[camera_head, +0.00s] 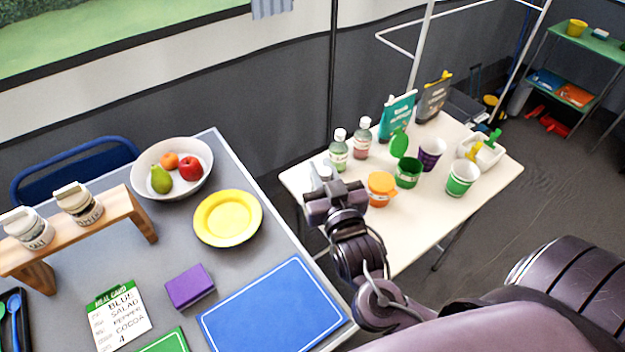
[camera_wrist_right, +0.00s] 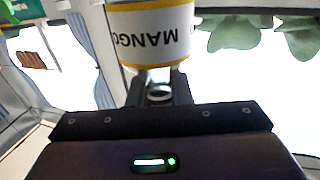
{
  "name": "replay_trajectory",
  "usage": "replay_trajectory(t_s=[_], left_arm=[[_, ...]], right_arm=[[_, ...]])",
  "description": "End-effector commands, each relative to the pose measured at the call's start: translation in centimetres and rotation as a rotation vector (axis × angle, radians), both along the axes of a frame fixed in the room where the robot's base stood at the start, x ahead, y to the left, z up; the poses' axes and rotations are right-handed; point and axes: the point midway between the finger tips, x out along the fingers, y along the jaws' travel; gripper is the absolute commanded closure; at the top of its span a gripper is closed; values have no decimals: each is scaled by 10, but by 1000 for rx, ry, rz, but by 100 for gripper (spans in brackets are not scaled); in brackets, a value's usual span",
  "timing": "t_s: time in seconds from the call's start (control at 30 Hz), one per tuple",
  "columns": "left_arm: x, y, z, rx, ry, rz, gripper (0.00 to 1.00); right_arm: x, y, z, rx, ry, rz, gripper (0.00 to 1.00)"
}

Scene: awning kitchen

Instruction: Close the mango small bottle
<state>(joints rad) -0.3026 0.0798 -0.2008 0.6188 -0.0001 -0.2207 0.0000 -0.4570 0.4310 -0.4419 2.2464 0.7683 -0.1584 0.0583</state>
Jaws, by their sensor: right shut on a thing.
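The mango small bottle (camera_wrist_right: 150,38) fills the top of the right wrist view. Its white label with yellow edges reads MANGO upside down. My right gripper (camera_wrist_right: 159,88) is shut on the bottle's narrow pale top end, with a finger on each side. In the head view my right gripper (camera_head: 322,184) is at the near left corner of the cream table and covers most of the bottle. Only a pale bit shows beside the fingers. I cannot tell whether the cap is seated. My left gripper is not in view.
On the cream table (camera_head: 440,215), a green bottle (camera_head: 339,156) and a reddish bottle (camera_head: 362,145) stand behind my gripper. An orange jar (camera_head: 380,190) is close on its right. Cups and pouches stand farther right. The grey table (camera_head: 240,262) is on the left.

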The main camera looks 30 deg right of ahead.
Motion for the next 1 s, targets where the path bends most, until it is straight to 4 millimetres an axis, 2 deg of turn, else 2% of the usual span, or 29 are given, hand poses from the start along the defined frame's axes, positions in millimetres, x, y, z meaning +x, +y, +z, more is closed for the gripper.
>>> replay_trajectory(t_s=[0.03,0.2,0.43,0.53,0.67,1.0], left_arm=[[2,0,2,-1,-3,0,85],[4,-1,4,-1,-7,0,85],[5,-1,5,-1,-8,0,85],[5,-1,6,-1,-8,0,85],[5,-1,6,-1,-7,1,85],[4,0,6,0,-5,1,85]], right_arm=[[20,-9,13,4,-13,-45,100],[73,-34,45,6,-11,-177,100],[126,-52,93,3,-5,-291,100],[140,-55,108,3,-3,-314,100],[148,-56,119,0,0,-329,100],[150,-57,121,-1,1,-331,100]])
